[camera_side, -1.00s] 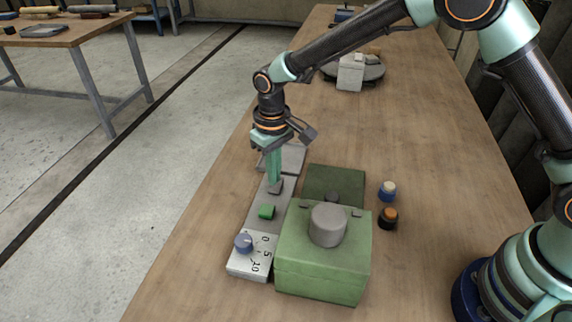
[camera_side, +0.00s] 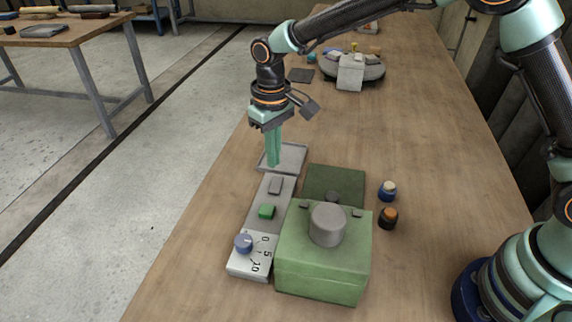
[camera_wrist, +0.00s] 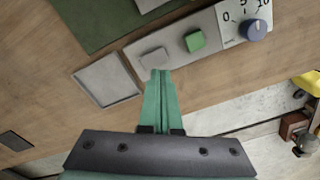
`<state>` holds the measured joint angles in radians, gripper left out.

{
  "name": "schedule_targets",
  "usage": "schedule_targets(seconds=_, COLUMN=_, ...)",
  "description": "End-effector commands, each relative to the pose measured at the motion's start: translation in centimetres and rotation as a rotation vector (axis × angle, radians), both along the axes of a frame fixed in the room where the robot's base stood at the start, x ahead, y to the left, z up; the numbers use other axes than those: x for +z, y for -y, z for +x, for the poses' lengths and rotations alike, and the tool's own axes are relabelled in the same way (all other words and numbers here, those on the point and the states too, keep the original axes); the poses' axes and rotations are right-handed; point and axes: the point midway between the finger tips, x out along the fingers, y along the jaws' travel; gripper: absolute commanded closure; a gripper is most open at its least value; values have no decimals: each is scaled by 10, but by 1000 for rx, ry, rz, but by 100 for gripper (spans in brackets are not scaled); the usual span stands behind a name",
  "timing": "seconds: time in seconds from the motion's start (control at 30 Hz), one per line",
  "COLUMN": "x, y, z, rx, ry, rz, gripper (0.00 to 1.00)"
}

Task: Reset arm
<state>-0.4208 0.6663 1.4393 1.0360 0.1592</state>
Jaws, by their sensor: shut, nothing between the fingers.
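My gripper (camera_side: 273,163) is shut and empty, pointing down above the far end of a grey control panel (camera_side: 266,196). In the wrist view its closed fingertips (camera_wrist: 160,74) show next to a grey button (camera_wrist: 155,57); I cannot tell the exact height gap. The panel also carries a green button (camera_side: 267,211) and a blue dial (camera_side: 243,242) beside a 0, 5, 10 scale. A shallow grey tray (camera_side: 296,150) lies at the panel's far end, partly behind the fingers.
A green box (camera_side: 320,280) with a grey round knob (camera_side: 327,225) stands right of the panel. Two small jars, blue (camera_side: 388,191) and black-orange (camera_side: 388,218), stand further right. A round dark stand (camera_side: 370,70) with a grey block is farther back. The table's left edge is close by.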

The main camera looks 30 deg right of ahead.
Motion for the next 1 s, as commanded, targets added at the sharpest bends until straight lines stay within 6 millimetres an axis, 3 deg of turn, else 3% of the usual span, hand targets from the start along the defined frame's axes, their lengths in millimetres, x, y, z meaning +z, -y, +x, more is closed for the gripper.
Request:
schedule_targets(seconds=0.17, x=10, y=6, z=0, rx=-8, ry=14, rz=6, gripper=100)
schedule_targets(seconds=0.47, x=84, y=66, z=-21, rx=-74, ry=130, rz=46, gripper=100)
schedule_targets(seconds=0.7, x=129, y=118, z=-59, rx=-133, ry=241, rz=68, gripper=100)
schedule_targets(seconds=1.0, x=152, y=171, z=-119, rx=-207, ry=383, rz=74, gripper=100)
